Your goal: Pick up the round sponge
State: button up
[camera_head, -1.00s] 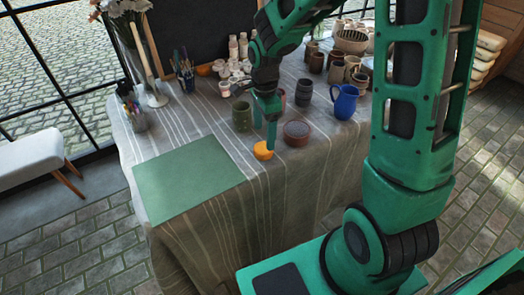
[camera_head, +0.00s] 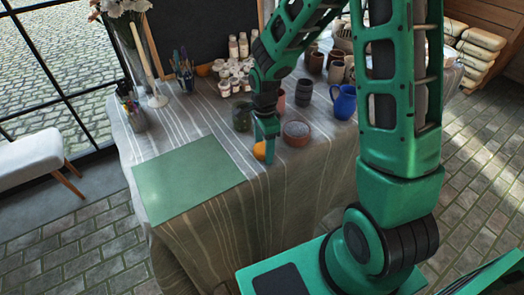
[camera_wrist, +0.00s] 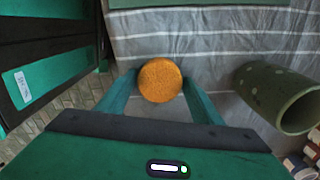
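The round sponge (camera_wrist: 160,80) is orange and lies between the two fingers of my gripper (camera_wrist: 160,86) in the wrist view. A finger stands on each side of it, close to its edges; I cannot make out whether they touch it. In the head view, my gripper (camera_head: 266,147) points down at the table's front edge and partly hides the sponge (camera_head: 259,151). The sponge appears to rest on the striped tablecloth.
A green mat (camera_head: 188,178) lies left of my gripper. A green cup (camera_head: 242,118) stands close behind it; it also shows in the wrist view (camera_wrist: 275,95). A reddish bowl (camera_head: 296,133) is close on the right, with a blue jug (camera_head: 343,102) beyond.

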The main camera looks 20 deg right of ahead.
aim_at(264, 146)
jog(key=c, duration=0.7)
jog(key=shift+r, duration=0.1)
jog(key=shift+w+r, duration=0.1)
jog(key=shift+r, duration=0.5)
notch_tip(264, 146, up, 3)
jog(key=shift+f, duration=0.1)
jog(key=s+a+r, duration=0.2)
jog(key=a, duration=0.1)
jog(key=s+a+r, duration=0.2)
jog(key=a, duration=0.1)
jog(key=s+a+r, duration=0.2)
jog(key=a, duration=0.2)
jog(key=shift+r, duration=0.4)
